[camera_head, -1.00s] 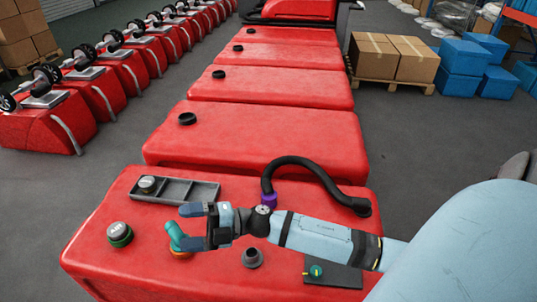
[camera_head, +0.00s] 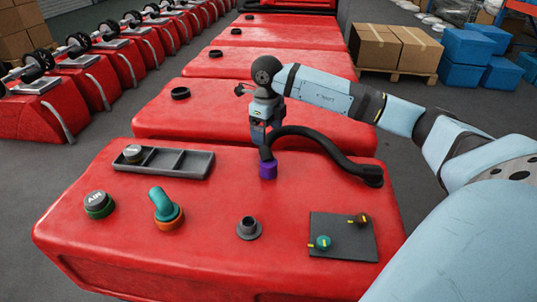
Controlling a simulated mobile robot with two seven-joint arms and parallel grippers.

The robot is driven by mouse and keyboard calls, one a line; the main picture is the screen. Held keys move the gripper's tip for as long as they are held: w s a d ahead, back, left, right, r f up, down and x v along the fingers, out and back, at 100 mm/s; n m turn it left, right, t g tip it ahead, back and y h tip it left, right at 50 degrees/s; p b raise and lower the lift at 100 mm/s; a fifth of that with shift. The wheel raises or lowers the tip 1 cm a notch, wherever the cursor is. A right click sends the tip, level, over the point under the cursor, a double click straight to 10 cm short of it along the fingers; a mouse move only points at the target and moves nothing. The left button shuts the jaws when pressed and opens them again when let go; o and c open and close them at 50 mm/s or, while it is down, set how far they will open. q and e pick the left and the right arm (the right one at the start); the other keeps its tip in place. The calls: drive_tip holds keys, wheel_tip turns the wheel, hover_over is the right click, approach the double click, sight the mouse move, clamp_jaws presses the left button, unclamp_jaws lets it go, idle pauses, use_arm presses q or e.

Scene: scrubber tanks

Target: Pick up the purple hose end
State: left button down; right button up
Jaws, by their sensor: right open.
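The purple hose end (camera_head: 268,170) is a short cuff on the tip of a black corrugated hose (camera_head: 325,150). It points down at the top of the front red tank, and the hose arches right to a black fitting (camera_head: 373,176). My right gripper (camera_head: 259,136) hangs pointing down just above and behind the purple end. It is open, with its fingertips partly hidden by the hose, and the purple end is not between them as far as I can see. My left gripper is not in view.
On the front red tank (camera_head: 110,240) stand a grey tray (camera_head: 197,164), an AIR cap (camera_head: 98,204), a teal elbow on an orange ring (camera_head: 163,204), a grey port (camera_head: 249,229) and a dark plate (camera_head: 350,246) with small valves. More red tanks extend behind.

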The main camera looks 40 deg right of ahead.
sight(267, 161)
wheel_tip(267, 161, down, 12)
drive_tip(key=shift+w+b, duration=0.1)
drive_tip(key=shift+b, duration=0.9)
drive_tip(key=c, duration=1)
